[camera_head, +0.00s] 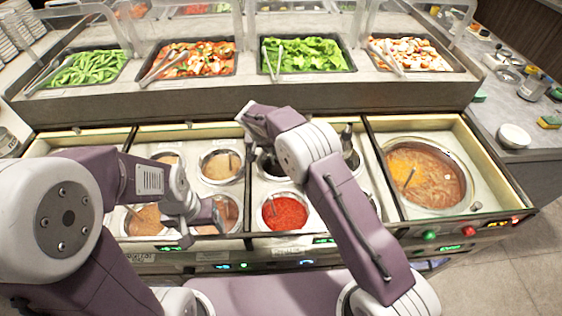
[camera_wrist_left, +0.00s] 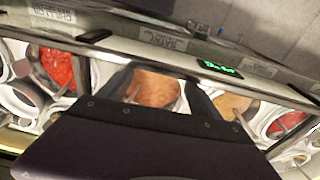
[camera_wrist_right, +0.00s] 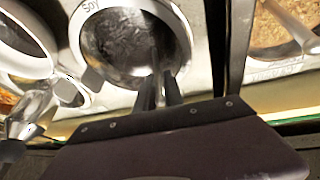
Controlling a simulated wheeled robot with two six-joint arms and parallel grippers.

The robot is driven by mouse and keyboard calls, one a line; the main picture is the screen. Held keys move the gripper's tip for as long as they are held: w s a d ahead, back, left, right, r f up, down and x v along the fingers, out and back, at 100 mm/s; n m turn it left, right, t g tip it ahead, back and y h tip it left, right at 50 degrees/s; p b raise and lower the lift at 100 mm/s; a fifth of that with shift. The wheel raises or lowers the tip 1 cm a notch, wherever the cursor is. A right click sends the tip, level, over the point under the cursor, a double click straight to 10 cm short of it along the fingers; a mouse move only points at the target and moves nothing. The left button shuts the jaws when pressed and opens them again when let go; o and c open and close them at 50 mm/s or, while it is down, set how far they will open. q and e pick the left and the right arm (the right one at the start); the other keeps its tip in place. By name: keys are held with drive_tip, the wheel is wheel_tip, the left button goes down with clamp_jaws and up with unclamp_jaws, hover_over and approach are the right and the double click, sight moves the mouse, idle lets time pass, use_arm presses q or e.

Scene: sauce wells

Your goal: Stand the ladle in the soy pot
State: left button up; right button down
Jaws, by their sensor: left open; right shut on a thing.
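The soy pot (camera_wrist_right: 112,42), marked SOY, fills the upper middle of the right wrist view, with dark liquid inside. In the head view a dark well (camera_head: 267,164), partly covered by my right arm, appears to be the same pot. My right gripper (camera_wrist_right: 158,92) is shut on the ladle (camera_wrist_right: 169,88), a thin metal handle between the fingers, over the pot's near side. Whether the ladle's bowl touches the liquid cannot be told. My left gripper (camera_wrist_left: 160,92) is open and empty above a brown sauce well (camera_wrist_left: 153,87) near the SATAY label; its wrist shows in the head view.
A red sauce well (camera_head: 284,212) is in front of the dark well. Tan sauce wells (camera_head: 220,166) are to the left. A large soup pot (camera_head: 427,176) with a ladle stands right. Food trays and glass guards line the back. Dark dividers separate the counter sections.

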drive_tip(key=c, duration=1.4)
unclamp_jaws()
drive_tip(key=shift+s, duration=0.1)
drive_tip(key=o, duration=0.6)
drive_tip(key=shift+f, duration=0.1)
use_arm(q)
drive_tip(key=shift+r+p, duration=0.5)
drive_tip(key=shift+p, duration=0.05)
wheel_tip(320, 180, up, 5)
drive_tip(key=p, duration=0.5)
drive_tip(key=shift+r, duration=0.15)
use_arm(e)
wheel_tip(320, 180, up, 9)
drive_tip(key=shift+r, duration=0.1)
